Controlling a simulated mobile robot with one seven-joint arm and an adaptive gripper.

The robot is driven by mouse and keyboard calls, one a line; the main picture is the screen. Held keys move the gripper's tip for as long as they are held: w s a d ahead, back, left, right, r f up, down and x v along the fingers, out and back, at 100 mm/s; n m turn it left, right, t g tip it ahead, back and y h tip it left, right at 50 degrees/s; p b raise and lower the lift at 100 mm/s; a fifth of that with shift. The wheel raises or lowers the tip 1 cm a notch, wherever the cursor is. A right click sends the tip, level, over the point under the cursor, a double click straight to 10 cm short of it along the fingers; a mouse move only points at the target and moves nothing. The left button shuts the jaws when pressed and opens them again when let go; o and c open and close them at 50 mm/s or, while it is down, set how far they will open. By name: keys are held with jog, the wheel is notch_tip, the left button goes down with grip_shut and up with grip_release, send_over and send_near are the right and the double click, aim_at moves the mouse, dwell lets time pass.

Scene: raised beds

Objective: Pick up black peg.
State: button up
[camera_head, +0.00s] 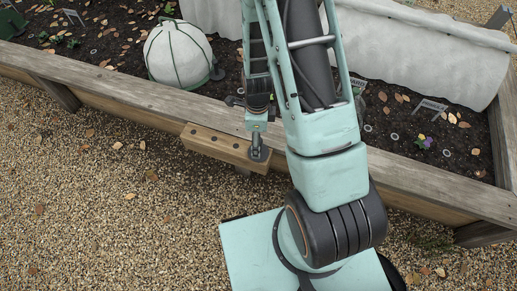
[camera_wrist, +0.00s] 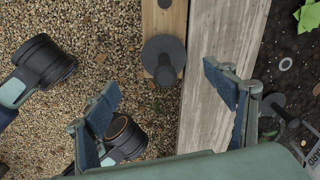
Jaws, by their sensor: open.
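A black peg with a round flat disc (camera_head: 259,155) stands at the right end of a wooden block with holes (camera_head: 213,144), fixed along the outside of the bed's edge. In the wrist view the peg (camera_wrist: 163,53) shows its disc and stem from above, ahead of and between my fingers. My gripper (camera_head: 257,132) is above the peg in the head view. In the wrist view my gripper (camera_wrist: 161,80) is open and empty, with its blue-padded fingers apart. I cannot tell whether it touches the peg.
The bed's wooden rim (camera_wrist: 224,50) runs close beside the peg. A similar dark peg (camera_wrist: 273,104) is in the soil near my right finger. A white cloche (camera_head: 178,53) and white cover (camera_head: 425,50) stand in the bed. Gravel (camera_head: 100,220) lies open at left.

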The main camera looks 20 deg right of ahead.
aim_at(264, 151)
jog(key=f, duration=0.2)
jog(key=f+b, duration=0.1)
jog(key=f, duration=0.2)
jog(key=f+b, duration=0.1)
jog(key=f, duration=0.2)
jog(key=shift+w+d, duration=0.2)
jog(key=shift+w, duration=0.1)
jog(key=shift+s, duration=0.1)
grip_shut()
